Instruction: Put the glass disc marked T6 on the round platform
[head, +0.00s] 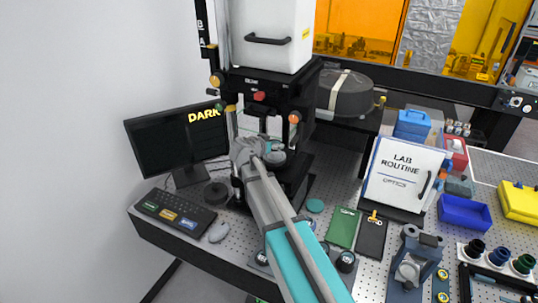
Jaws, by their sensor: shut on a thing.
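My gripper (266,150) is reaching into the open bay of the black interferometer (262,88), over the round platform. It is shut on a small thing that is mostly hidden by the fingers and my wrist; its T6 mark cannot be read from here. The round grey platform (279,160) shows partly beside and below the fingertips. Whether the held thing touches the platform cannot be told. My arm runs from the lower middle up to the bay and hides part of the bench.
A monitor (172,142), keyboard (175,213) and mouse (219,232) stand left. A LAB ROUTINE board (402,172) stands farther right.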

